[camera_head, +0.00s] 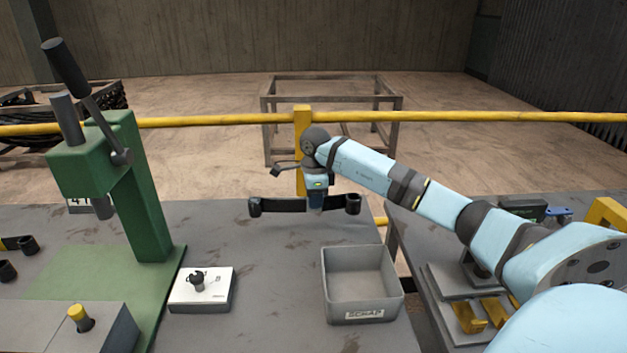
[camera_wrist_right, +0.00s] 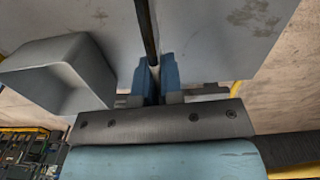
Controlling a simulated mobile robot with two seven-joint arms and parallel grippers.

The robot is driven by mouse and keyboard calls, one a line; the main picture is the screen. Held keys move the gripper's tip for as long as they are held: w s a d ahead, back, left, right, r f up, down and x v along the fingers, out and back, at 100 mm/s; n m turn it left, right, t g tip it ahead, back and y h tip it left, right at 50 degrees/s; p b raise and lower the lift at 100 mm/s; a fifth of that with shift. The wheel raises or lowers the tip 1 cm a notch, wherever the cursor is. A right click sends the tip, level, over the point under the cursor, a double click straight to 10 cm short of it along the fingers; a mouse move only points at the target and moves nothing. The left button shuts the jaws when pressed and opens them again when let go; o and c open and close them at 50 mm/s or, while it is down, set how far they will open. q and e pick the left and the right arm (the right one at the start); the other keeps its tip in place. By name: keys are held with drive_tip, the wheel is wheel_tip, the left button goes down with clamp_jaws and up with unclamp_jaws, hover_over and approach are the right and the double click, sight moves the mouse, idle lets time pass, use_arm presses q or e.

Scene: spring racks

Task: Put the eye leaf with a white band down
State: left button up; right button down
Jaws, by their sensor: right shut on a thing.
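A long dark eye leaf (camera_head: 280,206) with a rolled eye at each end is in my right gripper (camera_head: 316,207), near the far edge of the grey bench. The gripper points down and is shut on the leaf near its middle, right of centre. In the right wrist view the leaf (camera_wrist_right: 147,28) shows edge-on as a dark strip between the blue fingers of the gripper (camera_wrist_right: 154,82). A faint shadow lies under the leaf; it seems slightly above the bench. I see no white band; the fingers hide part of it. My left gripper is out of view.
A grey scrap bin (camera_head: 348,315) stands in front of the leaf; it also shows in the wrist view (camera_wrist_right: 50,75). A green press (camera_head: 150,200) and a white plate with a dark fitting (camera_head: 215,290) are to the left. Other dark leaf ends (camera_head: 28,245) lie far left. Bench around the leaf is clear.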

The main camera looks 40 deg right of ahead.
drive_tip(key=shift+f, duration=4.8)
drive_tip(key=shift+f, duration=0.1)
drive_tip(key=c, duration=1.3)
unclamp_jaws()
drive_tip(key=shift+f, duration=0.1)
drive_tip(key=shift+o, duration=0.2)
drive_tip(key=shift+a, duration=0.1)
wheel_tip(320, 180, up, 12)
drive_tip(key=shift+r, duration=0.15)
